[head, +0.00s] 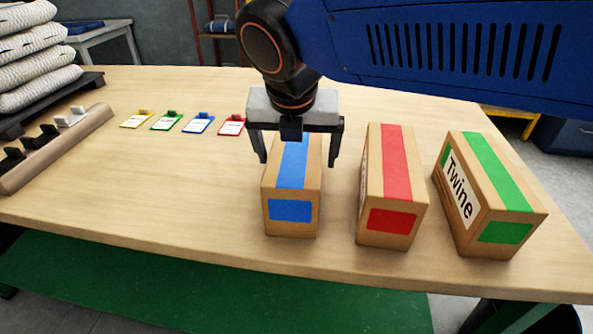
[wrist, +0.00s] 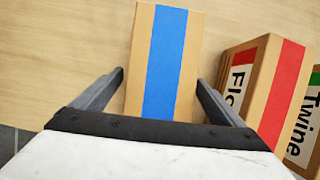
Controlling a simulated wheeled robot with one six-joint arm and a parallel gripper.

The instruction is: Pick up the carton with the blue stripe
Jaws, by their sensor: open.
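The carton with the blue stripe (head: 292,188) stands on the table at the middle of the head view. Its blue stripe runs along the top and a blue label is on its front face. In the wrist view the same carton (wrist: 163,60) lies between my two fingers. My gripper (head: 300,160) is open above the carton, one finger on each side of it. It holds nothing. In the head view, my gripper hides the far part of the carton's top. I cannot tell whether the fingertips reach below its top edge.
A red-striped carton (head: 392,190) stands close to the right, with a green-striped Twine carton (head: 487,195) beyond it. Several coloured tags, one of them yellow (head: 137,119), lie at the back left near a wooden rail with clips (head: 60,150). The table's front left is clear.

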